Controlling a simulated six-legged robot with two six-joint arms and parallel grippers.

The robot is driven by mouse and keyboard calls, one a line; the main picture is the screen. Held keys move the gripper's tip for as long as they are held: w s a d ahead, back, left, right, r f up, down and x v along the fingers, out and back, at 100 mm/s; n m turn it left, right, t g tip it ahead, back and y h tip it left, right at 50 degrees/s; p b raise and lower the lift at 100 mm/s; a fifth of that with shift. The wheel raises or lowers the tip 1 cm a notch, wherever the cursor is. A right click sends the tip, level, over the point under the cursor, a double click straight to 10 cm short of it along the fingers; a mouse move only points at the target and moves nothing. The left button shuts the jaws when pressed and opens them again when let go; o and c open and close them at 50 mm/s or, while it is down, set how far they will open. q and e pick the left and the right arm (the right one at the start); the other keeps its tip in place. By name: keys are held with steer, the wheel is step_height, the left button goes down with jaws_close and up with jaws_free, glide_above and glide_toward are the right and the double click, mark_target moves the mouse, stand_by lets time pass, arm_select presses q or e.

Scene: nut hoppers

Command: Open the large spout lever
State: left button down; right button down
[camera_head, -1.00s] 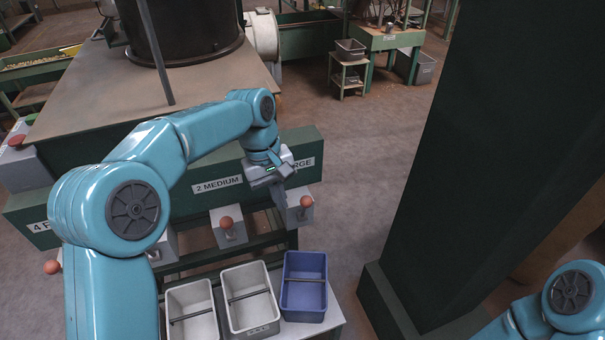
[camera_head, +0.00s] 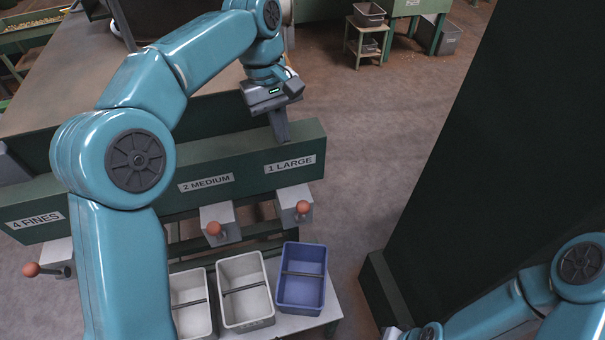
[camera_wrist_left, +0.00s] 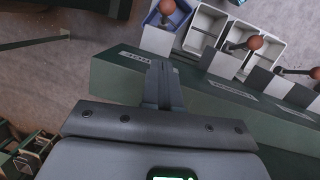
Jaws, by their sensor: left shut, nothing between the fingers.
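The large spout lever (camera_head: 302,208) has an orange-brown ball knob on a grey spout box below the "1 LARGE" label (camera_head: 290,164). In the left wrist view this lever's knob (camera_wrist_left: 167,7) shows at the top, beyond my fingers. My left gripper (camera_head: 280,138) is shut and empty, above the top of the green hopper beam (camera_head: 230,152), apart from the lever. In the left wrist view its shut fingers (camera_wrist_left: 160,68) reach over the beam. My right arm shows at the lower right, its gripper not clearly seen.
The medium lever (camera_head: 214,229) stands left of the large one. A blue bin (camera_head: 302,309) and pale bins (camera_head: 246,318) stand on a low table below the spouts. A dark green post (camera_head: 440,170) rises on the right. Open floor lies between post and beam.

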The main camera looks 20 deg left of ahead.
arm_select(q)
steer(key=s+d+x, duration=0.1)
steer(key=s+x, duration=0.1)
steer(key=x, duration=1)
steer(key=shift+s+d+b, duration=0.3)
steer(key=shift+d+b, duration=0.05)
steer(key=shift+b, duration=0.1)
steer(key=shift+r, duration=0.1)
steer(key=shift+d, duration=0.1)
